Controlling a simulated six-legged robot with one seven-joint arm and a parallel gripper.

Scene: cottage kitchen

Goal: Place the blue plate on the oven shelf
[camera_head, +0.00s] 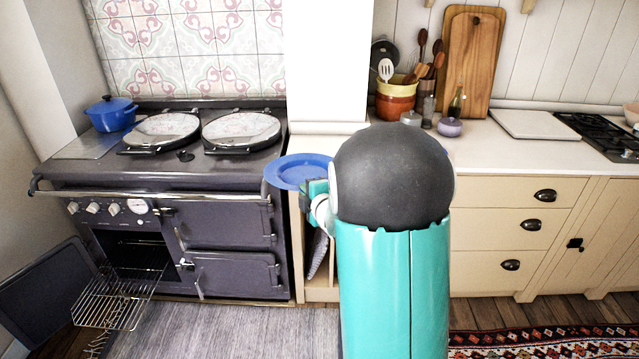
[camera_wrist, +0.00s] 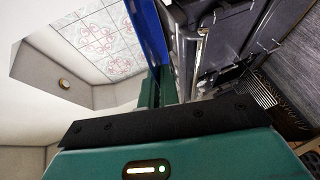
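The blue plate (camera_head: 298,171) is held in the air in front of the right end of the stove, roughly level. My gripper (camera_head: 318,188) is at its right edge, partly hidden by my arm. In the wrist view the plate (camera_wrist: 147,32) shows edge-on at the ends of the teal fingers (camera_wrist: 157,88), which look closed on its rim.
A steel rail (camera_head: 150,194) runs along the stove front. A blue pot (camera_head: 111,113) and two round lids stand on top. Cream drawers (camera_head: 515,220) and a counter are at right. The grey rug (camera_head: 225,328) before the stove is clear.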

